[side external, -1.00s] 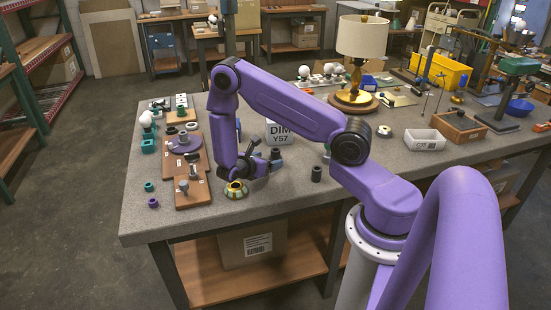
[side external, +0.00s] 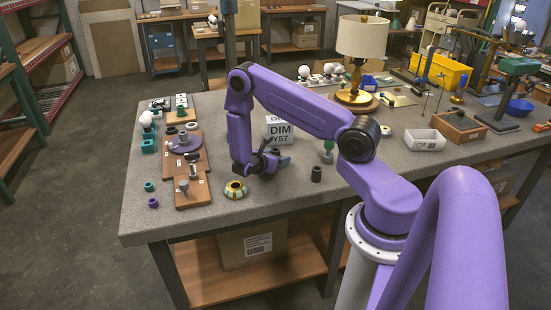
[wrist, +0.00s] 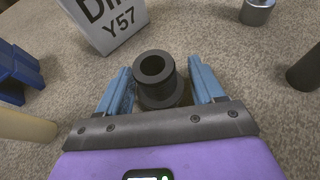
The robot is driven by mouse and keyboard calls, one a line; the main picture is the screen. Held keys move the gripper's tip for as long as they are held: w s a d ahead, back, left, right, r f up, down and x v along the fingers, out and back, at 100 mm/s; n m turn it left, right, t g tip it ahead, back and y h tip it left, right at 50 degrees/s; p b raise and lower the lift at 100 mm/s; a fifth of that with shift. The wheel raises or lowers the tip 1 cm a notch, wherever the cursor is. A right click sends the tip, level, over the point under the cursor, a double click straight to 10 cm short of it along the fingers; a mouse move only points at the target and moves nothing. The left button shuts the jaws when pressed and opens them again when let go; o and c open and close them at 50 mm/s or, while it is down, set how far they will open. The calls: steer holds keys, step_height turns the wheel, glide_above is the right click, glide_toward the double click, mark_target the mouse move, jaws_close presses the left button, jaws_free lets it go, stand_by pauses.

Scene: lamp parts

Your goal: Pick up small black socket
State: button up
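The small black socket (wrist: 156,78) is a dark hollow cylinder with a wider lower collar, standing upright on the grey table in the wrist view. My gripper (wrist: 161,82) is open, with one blue finger on each side of the socket and visible gaps between them. In the side view my gripper (side external: 279,164) is low over the table, in front of the white DIM Y57 box. The socket's lower part is partly hidden by my gripper's body.
The white DIM Y57 box (wrist: 105,22) stands just beyond the socket. A dark cylinder (side external: 316,174) stands to the right.

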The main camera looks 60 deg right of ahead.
mark_target(277, 149)
steer(key=c, duration=0.7)
steer(key=shift+r, duration=0.15)
steer(key=shift+r, duration=0.45)
step_height(277, 149, up, 2)
steer(key=shift+r, duration=0.1)
steer(key=s+a+r, duration=0.8)
steer(key=s+r, duration=0.1)
steer(key=s, duration=0.2)
steer(key=shift+s+r, duration=0.15)
steer(key=shift+r, duration=0.2)
